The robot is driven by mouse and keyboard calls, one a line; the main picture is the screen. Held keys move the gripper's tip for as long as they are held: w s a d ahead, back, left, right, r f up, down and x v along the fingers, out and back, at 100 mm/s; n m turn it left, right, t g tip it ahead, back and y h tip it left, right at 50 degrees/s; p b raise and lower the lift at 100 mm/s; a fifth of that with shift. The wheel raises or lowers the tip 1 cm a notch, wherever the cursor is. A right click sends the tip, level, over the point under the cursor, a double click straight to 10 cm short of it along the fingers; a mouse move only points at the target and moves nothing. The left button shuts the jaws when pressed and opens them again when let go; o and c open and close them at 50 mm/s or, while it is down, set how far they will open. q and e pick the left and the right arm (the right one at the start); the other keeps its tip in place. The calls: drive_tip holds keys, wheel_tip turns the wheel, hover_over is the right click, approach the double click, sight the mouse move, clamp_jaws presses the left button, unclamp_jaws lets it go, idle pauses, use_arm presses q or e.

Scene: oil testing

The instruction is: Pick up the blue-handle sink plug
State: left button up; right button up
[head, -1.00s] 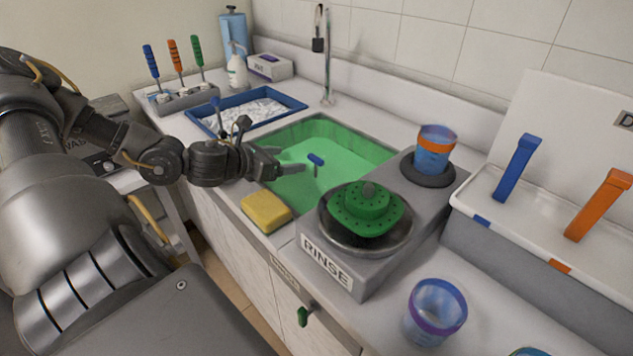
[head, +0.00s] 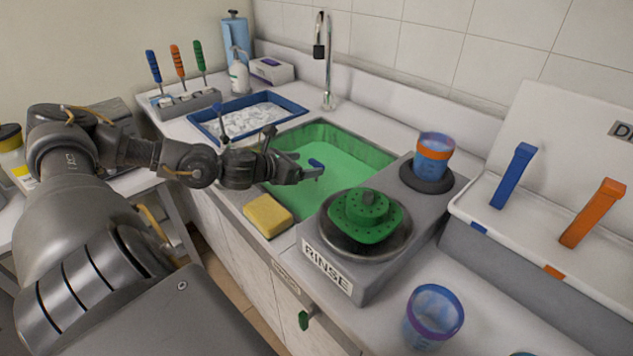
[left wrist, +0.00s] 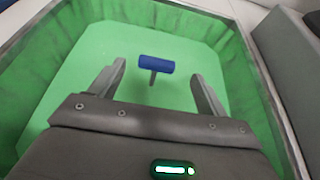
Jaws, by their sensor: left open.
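The blue-handle sink plug (head: 316,163) stands in the green sink (head: 345,150), its blue crossbar on a thin dark stem. In the left wrist view the plug (left wrist: 157,65) is ahead of my left gripper (left wrist: 160,80), between the lines of its two spread fingers. My left gripper (head: 312,172) is open and empty over the sink; in the head view its fingertips overlap the plug's stem. I cannot tell whether they touch it. The plug's lower end is hard to make out. My right gripper is not in view.
A yellow sponge (head: 268,214) lies on the sink's front edge. Right of the sink is the grey RINSE stand (head: 375,270) with a green perforated piece (head: 365,215) in a bowl and a blue cup (head: 433,158). A blue tray (head: 292,112) lies behind left.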

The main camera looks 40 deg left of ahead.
sight(314, 163)
use_arm(q)
drive_tip(key=p+x, duration=0.1)
drive_tip(key=x, duration=0.3)
drive_tip(key=shift+w+a, duration=0.15)
drive_tip(key=shift+w, duration=0.25)
drive_tip(key=shift+c, duration=0.3)
drive_tip(key=c, duration=1.3)
